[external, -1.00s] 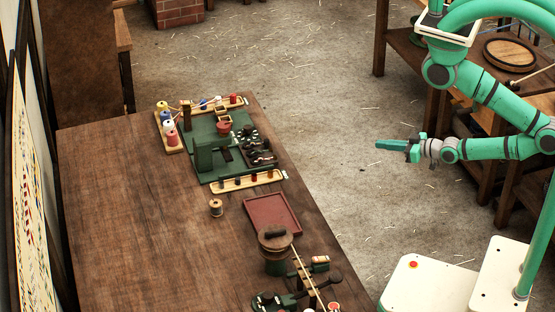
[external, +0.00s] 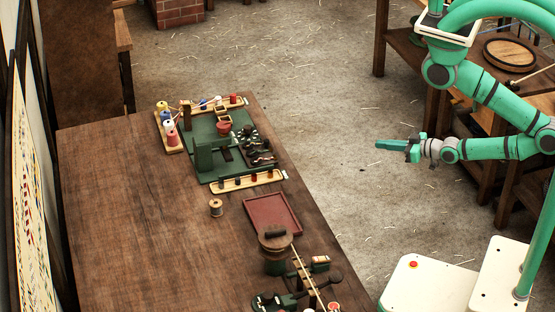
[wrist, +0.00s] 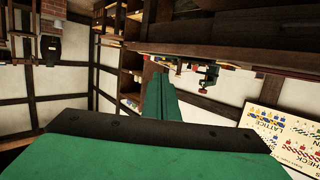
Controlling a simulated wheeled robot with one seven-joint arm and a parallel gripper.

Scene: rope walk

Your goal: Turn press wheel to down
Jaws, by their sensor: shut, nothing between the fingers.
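My gripper (external: 379,145) is shut and empty, held out level over the floor to the right of the table, its fingers pointing left. Its closed green fingers also show in the wrist view (wrist: 158,92). A round wooden top with a dark bar (external: 275,241) sits on a green drum-like body (external: 275,268) near the table's front right edge. A green upright device (external: 204,157) stands on a green board further back. I cannot tell for sure which of these carries the press wheel. My gripper is well apart from both.
The wooden table (external: 120,220) has a bare left side. Near its right edge are a red tray (external: 272,213), a spool (external: 216,208), and racks of coloured spools (external: 168,132). A dark green stand (external: 290,301) is at the front. Open floor (external: 330,110) lies between table and arm.

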